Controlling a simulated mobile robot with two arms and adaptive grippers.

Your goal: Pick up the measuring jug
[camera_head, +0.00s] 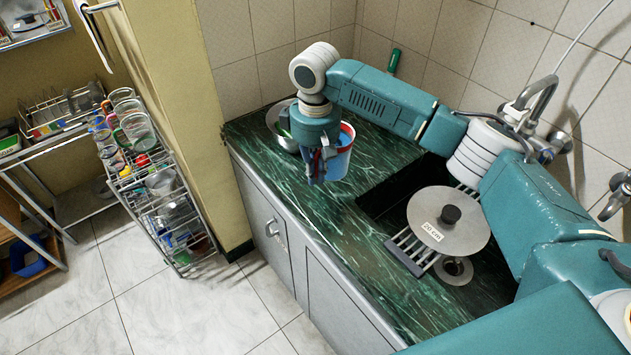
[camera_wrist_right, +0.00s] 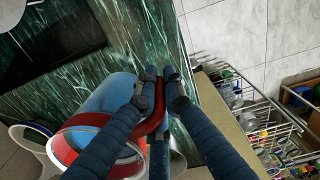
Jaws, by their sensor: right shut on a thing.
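The measuring jug (camera_head: 340,165) is blue with a red and white rim, on or just above the green marble counter near the back; I cannot tell whether it touches the counter. My right gripper (camera_head: 318,168) is at the jug's left side and partly covers it. In the right wrist view the jug (camera_wrist_right: 103,98) is tilted in the picture, and its red handle (camera_wrist_right: 157,118) is between the dark fingers of my right gripper (camera_wrist_right: 161,88), which are shut on it. My left gripper is not in view.
A metal bowl (camera_head: 279,128) stands just left of the jug. A round lid (camera_head: 462,231) marked 20 cm lies over the sink rack at the right. A tap (camera_head: 535,100) rises behind the sink. The counter's front strip (camera_head: 330,225) is clear. A wire rack (camera_head: 165,190) stands left.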

